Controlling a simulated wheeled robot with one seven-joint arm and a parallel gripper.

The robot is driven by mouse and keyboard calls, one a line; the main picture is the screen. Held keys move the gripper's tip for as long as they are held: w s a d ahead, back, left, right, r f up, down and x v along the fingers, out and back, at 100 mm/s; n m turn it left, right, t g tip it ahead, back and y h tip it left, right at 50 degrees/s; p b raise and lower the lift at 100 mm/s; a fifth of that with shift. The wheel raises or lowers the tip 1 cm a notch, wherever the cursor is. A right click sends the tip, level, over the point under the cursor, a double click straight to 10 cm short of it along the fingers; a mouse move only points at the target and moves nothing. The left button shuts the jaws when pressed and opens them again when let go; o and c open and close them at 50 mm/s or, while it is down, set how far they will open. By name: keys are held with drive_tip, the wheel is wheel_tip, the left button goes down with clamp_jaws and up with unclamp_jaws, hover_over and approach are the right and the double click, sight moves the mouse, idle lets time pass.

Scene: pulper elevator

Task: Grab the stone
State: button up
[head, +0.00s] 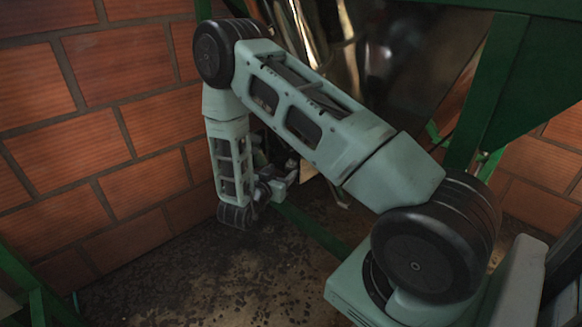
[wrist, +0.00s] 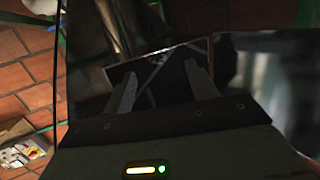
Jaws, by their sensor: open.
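I cannot make out a stone in either view. My gripper (wrist: 160,82) is open in the wrist view, its two grey fingers apart. I see nothing held between them. Behind the fingers is a dark, shiny metal surface with a thin pale edge (wrist: 158,52); how far it is from the fingertips I cannot tell. In the head view my gripper (head: 290,172) is small and dark beside the lower end of my arm, close to the metal machine (head: 375,50). My arm hides part of that area.
Green frame beams (head: 490,90) stand around the machine, and a low green bar (head: 312,230) crosses the floor. An orange block wall (head: 90,130) is at the left. Dark, speckled floor (head: 190,275) lies in front. A box with coloured print (wrist: 22,150) lies on reddish tiles.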

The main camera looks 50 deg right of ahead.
sight(288, 166)
drive_tip(key=b+x, duration=0.1)
drive_tip(key=x, duration=0.4)
drive_tip(key=shift+s, duration=0.1)
drive_tip(key=c, duration=1.1)
drive_tip(key=shift+a, duration=0.1)
